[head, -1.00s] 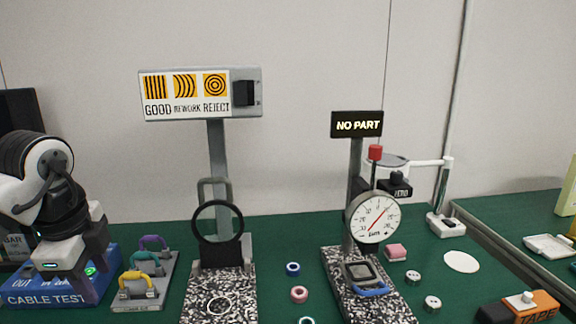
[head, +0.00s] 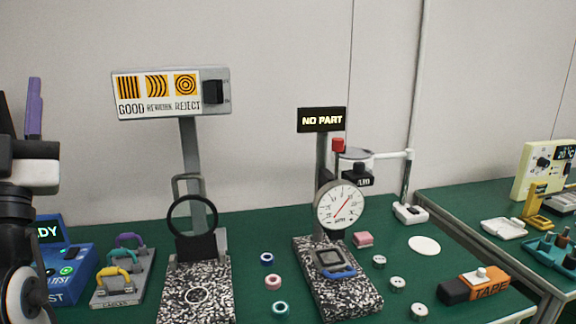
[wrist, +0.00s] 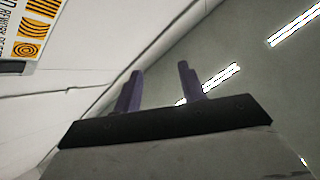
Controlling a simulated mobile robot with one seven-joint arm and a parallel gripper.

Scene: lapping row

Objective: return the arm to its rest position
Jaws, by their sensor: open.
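My gripper (wrist: 160,92) is open and empty in the wrist view, its two purple fingers apart and pointing toward the wall and ceiling. In the head view, my gripper (head: 34,108) is at the far left edge, raised above the blue cable tester (head: 70,268), with a purple finger pointing up. My arm below it covers part of the tester. The gripper touches nothing that I can see.
A sign (head: 172,92) on a post and a dial gauge stand (head: 340,205) rise from the green bench. A caddy with colored handles (head: 122,285) stands near my arm. Several rings and small parts lie mid-bench. An orange tape tool (head: 475,286) lies right.

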